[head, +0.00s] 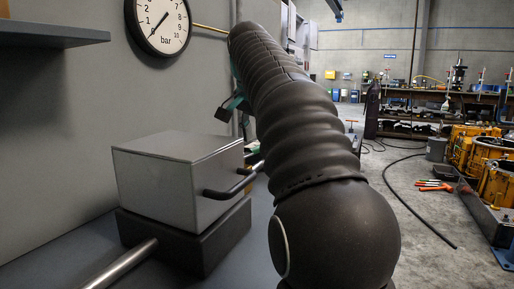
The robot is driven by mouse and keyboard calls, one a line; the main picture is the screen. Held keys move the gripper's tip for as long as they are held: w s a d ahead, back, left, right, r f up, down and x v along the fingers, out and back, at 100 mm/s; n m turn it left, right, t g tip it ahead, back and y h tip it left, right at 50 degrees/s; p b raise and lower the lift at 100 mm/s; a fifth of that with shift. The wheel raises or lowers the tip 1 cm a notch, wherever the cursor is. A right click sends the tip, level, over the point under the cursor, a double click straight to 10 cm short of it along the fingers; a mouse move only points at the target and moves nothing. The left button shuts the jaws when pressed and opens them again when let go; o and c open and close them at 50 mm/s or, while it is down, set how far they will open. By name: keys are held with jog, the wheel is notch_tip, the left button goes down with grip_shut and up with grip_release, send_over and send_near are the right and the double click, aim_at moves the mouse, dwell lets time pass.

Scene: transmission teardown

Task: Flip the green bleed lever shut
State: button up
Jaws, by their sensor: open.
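A small teal-green part (240,102), which looks like the green bleed lever, shows just left of my arm in the head view. My black ribbed arm covers much of this area, so I cannot tell whether the lever is open or shut.
A grey metal box (170,185) with a dark handle (232,188) stands on a black block (190,240) at left. A metal rod (124,266) lies before it. A shelf (45,35) juts out at upper left. Open floor (415,205) lies right, with a hose and yellow machinery (478,150).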

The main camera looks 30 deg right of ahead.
jog(key=shift+x, duration=1.25)
grip_shut()
